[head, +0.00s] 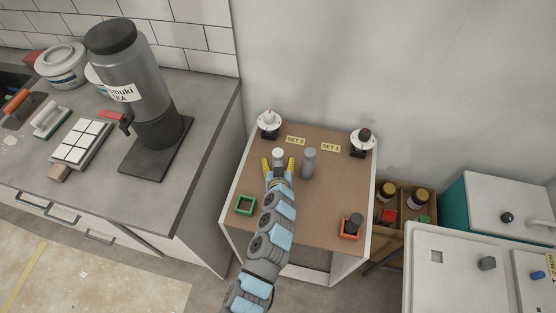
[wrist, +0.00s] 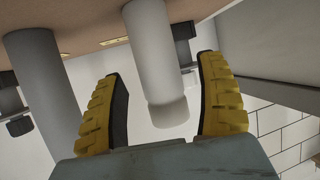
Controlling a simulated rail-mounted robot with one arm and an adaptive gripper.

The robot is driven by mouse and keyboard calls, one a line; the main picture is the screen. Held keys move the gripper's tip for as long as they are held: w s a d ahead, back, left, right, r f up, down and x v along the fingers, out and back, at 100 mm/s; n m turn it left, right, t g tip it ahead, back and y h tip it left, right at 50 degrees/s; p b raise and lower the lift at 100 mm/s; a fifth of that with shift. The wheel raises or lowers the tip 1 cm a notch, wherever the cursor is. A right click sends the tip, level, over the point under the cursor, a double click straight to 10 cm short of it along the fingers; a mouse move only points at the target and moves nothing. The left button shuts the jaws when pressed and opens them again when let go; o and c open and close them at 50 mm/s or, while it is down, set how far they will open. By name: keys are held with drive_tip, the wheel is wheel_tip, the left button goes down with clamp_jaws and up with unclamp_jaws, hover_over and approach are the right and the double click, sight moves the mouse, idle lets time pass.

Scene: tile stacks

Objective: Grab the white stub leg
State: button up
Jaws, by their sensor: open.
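The white stub leg (head: 278,154) stands upright on the brown table top (head: 322,205), towards the back. My gripper (head: 278,166) is open, with its yellow fingers on either side of the leg. In the wrist view the pale cylinder of the leg (wrist: 158,60) is between the two fingers (wrist: 160,105), with visible gaps at both sides. A grey cylinder (head: 308,162) stands just right of the gripper and also shows at the left of the wrist view (wrist: 42,85).
Two white round pieces (head: 269,120) (head: 362,140) stand at the back corners by labels SET 2 and SET 1. A green square frame (head: 245,206) is front left. An orange frame (head: 350,232) with a dark cylinder is front right. A counter with a dispenser (head: 132,75) is left.

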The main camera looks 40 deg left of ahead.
drive_tip(key=shift+x, duration=0.75)
drive_tip(key=c, duration=1.3)
drive_tip(key=shift+r, duration=0.1)
